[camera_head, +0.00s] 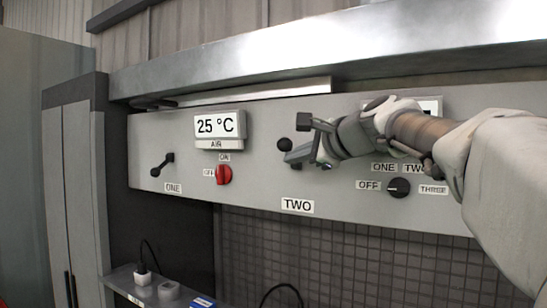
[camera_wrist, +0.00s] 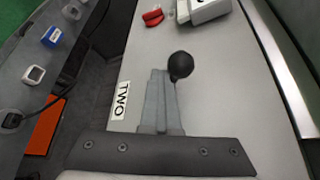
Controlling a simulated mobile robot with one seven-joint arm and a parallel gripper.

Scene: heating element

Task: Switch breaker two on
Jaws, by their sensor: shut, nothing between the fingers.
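Breaker two's lever shows a black ball knob (camera_head: 284,145) on the grey panel, above and a little left of the "TWO" label (camera_head: 297,205). The rest of this lever is hidden behind my gripper. In the wrist view the black knob (camera_wrist: 181,66) is just right of my fingertips, with the "TWO" label (camera_wrist: 121,100) to their left. My gripper (camera_head: 291,158) is shut and empty, its fingers right at the lever; the closed fingers also show in the wrist view (camera_wrist: 160,78). I cannot tell whether they touch the knob or its shaft.
Breaker one's black lever (camera_head: 162,165) is at the panel's left. A red switch (camera_head: 224,175) sits below a 25 °C display (camera_head: 215,125). A black rotary knob (camera_head: 398,188) is below my arm. A metal ledge (camera_head: 320,60) overhangs the panel; a shelf (camera_head: 180,298) holds small items below.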

